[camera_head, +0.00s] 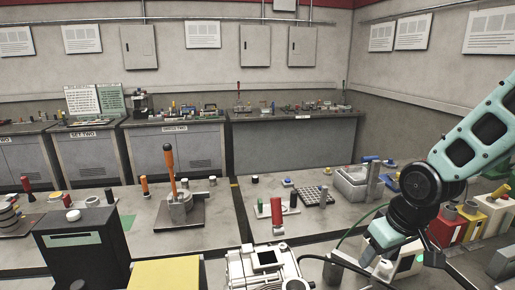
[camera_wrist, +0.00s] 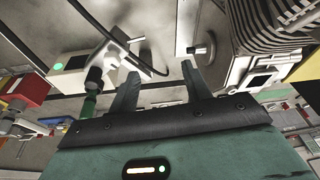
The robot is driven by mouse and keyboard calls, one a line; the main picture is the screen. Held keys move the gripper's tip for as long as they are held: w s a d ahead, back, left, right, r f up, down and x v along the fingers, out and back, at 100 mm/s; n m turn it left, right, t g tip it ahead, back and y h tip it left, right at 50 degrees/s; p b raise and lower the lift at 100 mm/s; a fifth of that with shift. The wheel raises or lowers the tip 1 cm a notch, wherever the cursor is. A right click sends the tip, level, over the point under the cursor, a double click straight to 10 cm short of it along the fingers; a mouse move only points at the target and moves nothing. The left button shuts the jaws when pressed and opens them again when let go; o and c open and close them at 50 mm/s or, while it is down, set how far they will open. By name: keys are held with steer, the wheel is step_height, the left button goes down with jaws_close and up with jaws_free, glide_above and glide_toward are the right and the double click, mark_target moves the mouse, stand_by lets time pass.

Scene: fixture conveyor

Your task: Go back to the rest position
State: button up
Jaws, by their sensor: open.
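My gripper (camera_wrist: 160,82) shows in the wrist view with its two fingers spread apart and nothing between them. In the head view my arm comes in from the right and bends down, and the teal gripper body (camera_head: 386,235) hangs low at the right of centre. Its fingertips are hard to make out there. A white ribbed machine (camera_head: 262,268) stands to the left of the gripper; in the wrist view a ribbed housing (camera_wrist: 270,25) is close to the right finger. A white box with a green button (camera_wrist: 72,63) is beyond the left finger.
A black-and-grey box (camera_head: 80,250) and a yellow-topped block (camera_head: 165,274) stand at the front left. A clamp with an orange handle (camera_head: 180,205) sits mid-bench. A grey bin (camera_head: 352,188) and red and yellow containers (camera_head: 462,225) are near my arm. A dark cable runs beside the gripper.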

steer(key=s+d+r+m+h, duration=0.1)
steer(key=s+d+r+m, duration=0.3)
steer(key=s+d, duration=0.35)
steer(key=s+a+f+n+g+b, duration=0.1)
steer(key=s+a+f+n+b, duration=0.2)
steer(key=s+a, duration=0.3)
steer(key=s+a+f+n+g+b, duration=0.1)
steer(key=s+a+f+n+b, duration=0.3)
steer(key=a, duration=0.9)
steer(key=s+b, duration=0.1)
steer(key=s, duration=0.2)
steer(key=shift+s+n+g+b, duration=0.15)
steer(key=shift+n+g+b, duration=0.15)
steer(key=shift+n+b, duration=0.1)
steer(key=shift+f, duration=0.1)
